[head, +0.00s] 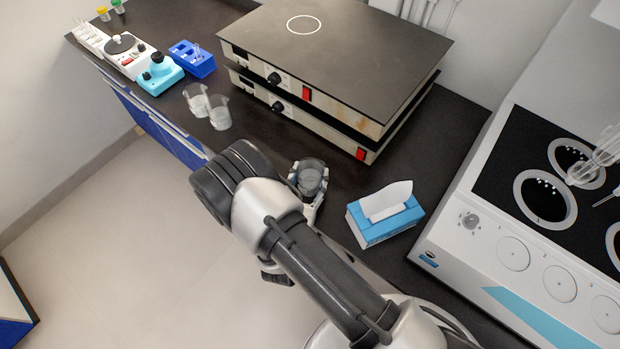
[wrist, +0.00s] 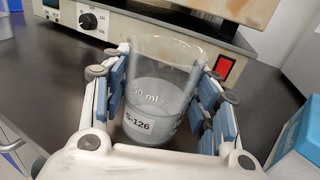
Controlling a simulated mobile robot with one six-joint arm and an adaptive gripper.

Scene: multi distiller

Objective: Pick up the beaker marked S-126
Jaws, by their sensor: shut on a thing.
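Two other beakers (head: 219,113) stand to the left on the bench. A blue tissue box (head: 385,216) is close on the right. Stacked hot plates (head: 320,60) stand behind. A white multi-position heater (head: 500,240) is at far right. Small lab devices (head: 160,75) are at back left.

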